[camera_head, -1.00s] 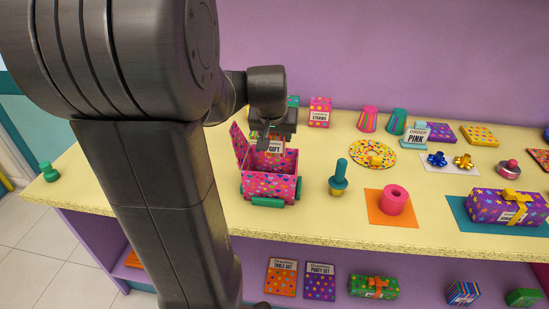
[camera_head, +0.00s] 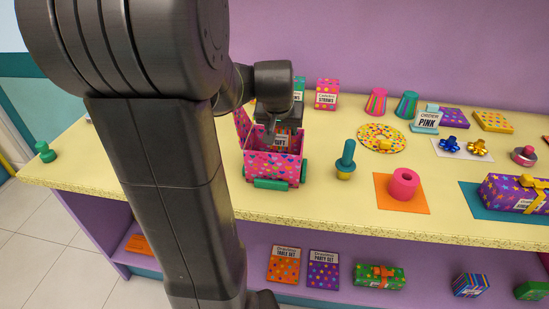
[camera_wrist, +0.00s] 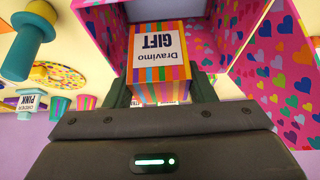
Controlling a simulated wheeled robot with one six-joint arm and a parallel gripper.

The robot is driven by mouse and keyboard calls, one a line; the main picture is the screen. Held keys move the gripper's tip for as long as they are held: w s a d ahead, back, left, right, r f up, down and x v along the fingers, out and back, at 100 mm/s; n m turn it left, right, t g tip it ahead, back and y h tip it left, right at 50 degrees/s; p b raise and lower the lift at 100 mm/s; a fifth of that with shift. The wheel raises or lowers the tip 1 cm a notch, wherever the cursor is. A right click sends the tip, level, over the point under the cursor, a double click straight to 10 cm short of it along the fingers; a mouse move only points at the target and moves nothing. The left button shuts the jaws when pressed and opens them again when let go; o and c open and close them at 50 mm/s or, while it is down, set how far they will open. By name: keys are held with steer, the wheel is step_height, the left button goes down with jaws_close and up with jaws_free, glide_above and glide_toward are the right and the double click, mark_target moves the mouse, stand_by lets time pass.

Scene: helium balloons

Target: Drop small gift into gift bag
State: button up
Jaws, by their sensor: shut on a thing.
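The small gift (camera_wrist: 160,62) is a striped box with a white label reading "Dravimo GIFT". My gripper (camera_wrist: 160,92) is shut on it, with a dark green finger on each side. In the head view the gift (camera_head: 282,141) shows only in part, low in the mouth of the pink heart-patterned gift bag (camera_head: 272,165). The bag is box-shaped, with a raised flap at its left and green bars at its base. In the wrist view the bag's walls (camera_wrist: 275,60) stand around and beyond the gift. Whether the gift touches the bag's floor cannot be told.
A teal and yellow peg-like item (camera_head: 346,160) stands right of the bag. A pink ring roll (camera_head: 403,184) on an orange mat is farther right. A pink straws box (camera_head: 326,93) stands behind. The shelf's front edge (camera_head: 330,231) is close before the bag.

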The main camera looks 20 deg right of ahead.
steer(key=o, duration=1.2)
steer(key=shift+r, duration=0.1)
steer(key=v, duration=1.3)
steer(key=shift+s+r, duration=0.25)
steer(key=shift+r, duration=0.05)
steer(key=shift+f, duration=0.15)
